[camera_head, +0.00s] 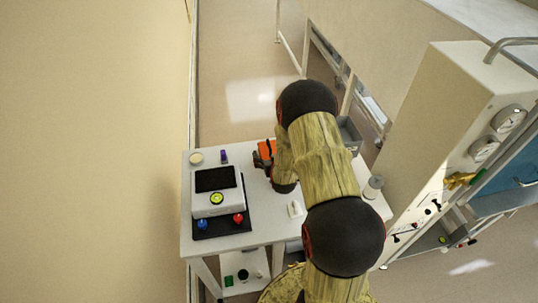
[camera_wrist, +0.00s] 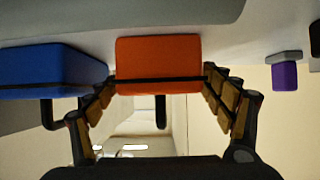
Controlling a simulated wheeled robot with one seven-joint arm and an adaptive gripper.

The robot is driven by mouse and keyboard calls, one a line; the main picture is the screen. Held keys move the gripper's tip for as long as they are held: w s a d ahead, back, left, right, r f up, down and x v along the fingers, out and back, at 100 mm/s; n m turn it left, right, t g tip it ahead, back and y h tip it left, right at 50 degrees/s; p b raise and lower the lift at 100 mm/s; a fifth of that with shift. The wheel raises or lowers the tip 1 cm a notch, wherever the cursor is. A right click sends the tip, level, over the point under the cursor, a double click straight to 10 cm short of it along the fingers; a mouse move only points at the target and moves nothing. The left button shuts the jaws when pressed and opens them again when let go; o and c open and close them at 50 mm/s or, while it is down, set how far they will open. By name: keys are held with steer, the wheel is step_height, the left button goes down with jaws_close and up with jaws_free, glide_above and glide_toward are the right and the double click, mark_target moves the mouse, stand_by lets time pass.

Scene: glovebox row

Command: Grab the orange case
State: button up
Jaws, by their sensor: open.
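The orange case (camera_wrist: 158,58) fills the middle of the wrist view, with a black line along it and a dark handle-like piece on the side toward me. In the head view a part of the orange case (camera_head: 267,149) shows on the white table beside my arm. My gripper (camera_wrist: 158,82) is open, with one finger at each side of the case. Its fingertips are close to the case's sides; I cannot tell if they touch. In the head view my gripper (camera_head: 263,160) is at the case, partly hidden by my arm.
A blue case (camera_wrist: 50,72) lies close beside one finger. A purple-bodied item (camera_wrist: 285,75) stands on the other side. On the white table (camera_head: 187,177) a device with a screen (camera_head: 215,195) stands at left. A tall cabinet (camera_head: 425,125) with gauges is at right.

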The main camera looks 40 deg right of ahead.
steer(key=shift+x, duration=1)
steer(key=c, duration=0.3)
steer(key=c, duration=1.3)
steer(key=shift+r, duration=0.15)
steer(key=shift+c, duration=0.3)
